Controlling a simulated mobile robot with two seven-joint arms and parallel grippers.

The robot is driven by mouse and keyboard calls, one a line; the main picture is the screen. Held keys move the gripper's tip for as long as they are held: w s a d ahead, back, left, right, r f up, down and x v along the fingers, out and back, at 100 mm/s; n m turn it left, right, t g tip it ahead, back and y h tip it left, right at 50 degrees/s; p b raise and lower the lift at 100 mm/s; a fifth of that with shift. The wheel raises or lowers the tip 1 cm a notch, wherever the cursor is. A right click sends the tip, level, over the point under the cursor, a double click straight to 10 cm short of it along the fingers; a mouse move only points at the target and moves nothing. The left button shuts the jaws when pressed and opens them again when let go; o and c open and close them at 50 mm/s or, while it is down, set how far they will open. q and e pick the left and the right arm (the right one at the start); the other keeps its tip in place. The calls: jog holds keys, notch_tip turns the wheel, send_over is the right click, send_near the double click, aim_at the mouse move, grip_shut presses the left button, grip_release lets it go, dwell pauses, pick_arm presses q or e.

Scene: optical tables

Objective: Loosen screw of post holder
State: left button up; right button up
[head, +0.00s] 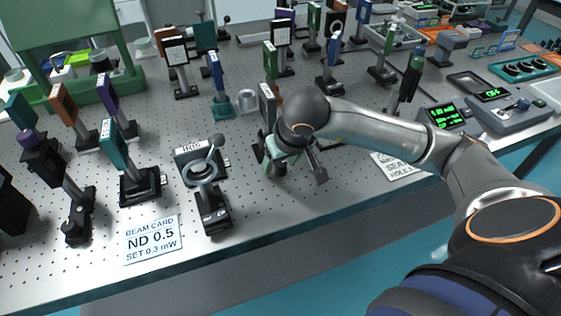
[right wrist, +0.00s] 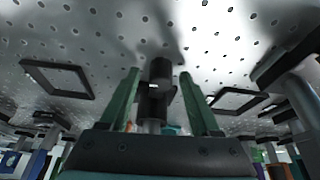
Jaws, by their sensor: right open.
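My right gripper (head: 281,165) reaches down at the middle of the optical table, beside a post-mounted optic with a pale framed plate (head: 267,104). The wrist hides most of that post. In the right wrist view, the two green fingers of my right gripper (right wrist: 159,76) are open and spread apart. A black post holder (right wrist: 155,100) stands in the gap between them, with a small bright spot on its side. I cannot tell whether the fingers touch it, nor make out its screw clearly. My left gripper is not in view.
The perforated table (head: 300,213) carries several post-mounted optics. A ring mount with a ball-ended lever (head: 205,172) stands left of the gripper, and an ND 0.5 card (head: 153,240) lies near the front edge. Meters (head: 442,116) stand at right. Bare table lies in front of the gripper.

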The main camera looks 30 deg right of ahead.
grip_shut()
dwell(0.5)
